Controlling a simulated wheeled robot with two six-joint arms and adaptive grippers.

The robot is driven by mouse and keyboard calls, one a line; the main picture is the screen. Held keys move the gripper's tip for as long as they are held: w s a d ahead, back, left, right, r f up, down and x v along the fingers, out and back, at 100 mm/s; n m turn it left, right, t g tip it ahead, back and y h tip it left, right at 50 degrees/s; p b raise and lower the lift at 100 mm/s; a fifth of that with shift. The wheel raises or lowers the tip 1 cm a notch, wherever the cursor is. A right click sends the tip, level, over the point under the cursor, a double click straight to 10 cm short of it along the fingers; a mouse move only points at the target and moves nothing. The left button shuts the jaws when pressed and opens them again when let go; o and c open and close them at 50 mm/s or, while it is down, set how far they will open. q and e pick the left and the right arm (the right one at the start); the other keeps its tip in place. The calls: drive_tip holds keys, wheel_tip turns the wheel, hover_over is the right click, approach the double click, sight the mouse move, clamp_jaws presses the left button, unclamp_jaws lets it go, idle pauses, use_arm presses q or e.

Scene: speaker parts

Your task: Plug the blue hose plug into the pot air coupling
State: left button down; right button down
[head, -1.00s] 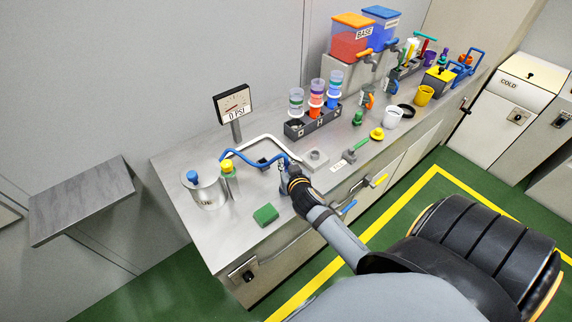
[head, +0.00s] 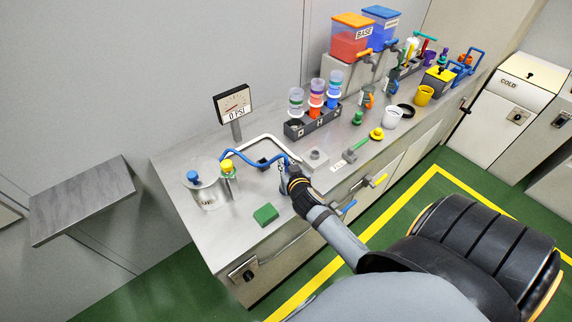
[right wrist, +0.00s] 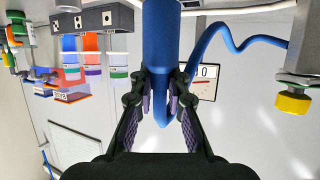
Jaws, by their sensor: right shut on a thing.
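The blue hose plug (right wrist: 162,40) is a thick blue cylinder with a tapered end, upright in the picture between the fingers of my right gripper (right wrist: 161,88). That gripper is shut on it; in the head view my right gripper (head: 287,172) is over the bench front, largely hiding the plug. The blue hose (head: 243,156) runs left from there in a wavy line; it also shows in the right wrist view (right wrist: 236,45). A metal pot (head: 208,192) with a blue knob stands at the bench's left end, apart from the gripper. I cannot make out its air coupling. My left gripper is out of view.
A yellow-topped part (head: 228,170) stands beside the pot. A green block (head: 265,214) lies near the front edge. The gauge (head: 234,105) reads 0 PSI. A grey block (head: 315,158) and a dark rack (head: 312,122) of coloured cups sit to the right.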

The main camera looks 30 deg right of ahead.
drive_tip(key=shift+f+b, duration=1.8)
drive_tip(key=shift+f, duration=0.3)
drive_tip(key=c, duration=1.3)
unclamp_jaws()
drive_tip(key=shift+r, duration=0.1)
drive_tip(key=shift+o, duration=0.2)
drive_tip(key=v, duration=1.2)
